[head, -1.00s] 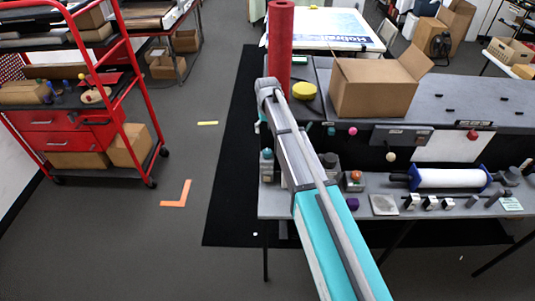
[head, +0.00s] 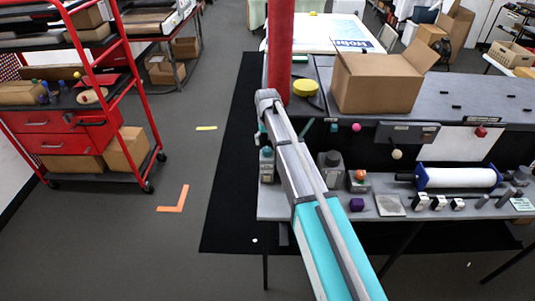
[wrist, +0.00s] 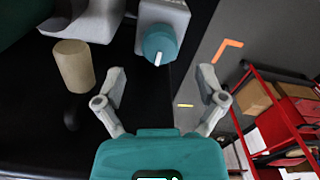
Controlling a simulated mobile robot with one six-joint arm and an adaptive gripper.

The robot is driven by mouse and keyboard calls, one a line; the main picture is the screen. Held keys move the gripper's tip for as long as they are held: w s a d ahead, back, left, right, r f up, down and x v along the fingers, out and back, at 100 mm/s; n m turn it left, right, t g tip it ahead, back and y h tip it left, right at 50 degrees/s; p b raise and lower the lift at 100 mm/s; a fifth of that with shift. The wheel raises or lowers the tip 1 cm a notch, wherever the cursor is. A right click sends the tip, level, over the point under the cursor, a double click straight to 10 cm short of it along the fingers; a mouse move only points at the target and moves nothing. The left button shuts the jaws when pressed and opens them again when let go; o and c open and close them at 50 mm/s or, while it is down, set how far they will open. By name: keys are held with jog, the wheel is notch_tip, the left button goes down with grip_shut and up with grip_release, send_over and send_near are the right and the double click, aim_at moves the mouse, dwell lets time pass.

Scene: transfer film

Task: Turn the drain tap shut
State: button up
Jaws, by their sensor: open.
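A teal round knob (wrist: 158,43) with a white pointer mark sits on a light grey body (wrist: 168,12) at the top centre of the wrist view. It looks like the drain tap; its pointer slants from upper right to lower left. My gripper (wrist: 161,82) is open and empty, its two fingers spread below the knob in the picture and apart from it. In the head view a small teal-topped grey unit (head: 266,165) stands at the bench's left end, perhaps the same tap. My arm hides part of that area, and my gripper cannot be made out there.
A tan cylinder (wrist: 74,66) stands left of my gripper in the wrist view. In the head view the grey bench (head: 466,205) holds a blue-ended white roller (head: 458,178) and several small parts. A red cart (head: 85,140) stands left, with open floor between.

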aim_at(267, 149)
jog(key=shift+f+b, duration=2.05)
jog(key=shift+f, duration=0.35)
jog(key=c, duration=1.1)
jog(key=shift+c, duration=0.2)
